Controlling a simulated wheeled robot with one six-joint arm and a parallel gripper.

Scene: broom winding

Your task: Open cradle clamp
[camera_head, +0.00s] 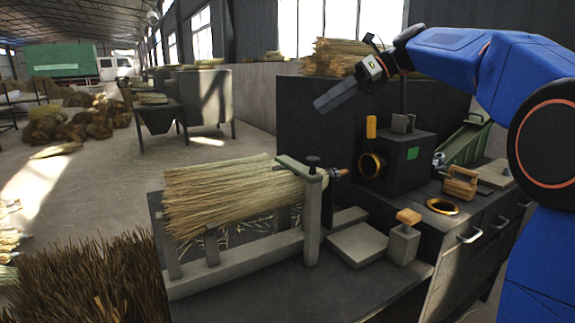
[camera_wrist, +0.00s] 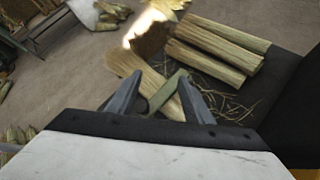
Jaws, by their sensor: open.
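The bundle lies in a grey cradle (camera_head: 235,262) on the bench. My gripper (camera_head: 320,103) is raised above and behind the clamp, apart from it and empty. In the wrist view my gripper (camera_wrist: 160,82) has its two fingers spread. A green bar (camera_wrist: 167,90) over straw shows between and beyond the fingers.
A dark machine box (camera_head: 408,165) with a brass ring stands behind the clamp. A small post with a wooden top (camera_head: 404,240) and a wooden-handled block (camera_head: 461,183) are to the right. Loose brown bristles (camera_head: 95,280) stand at the front left. Air above the bundle is clear.

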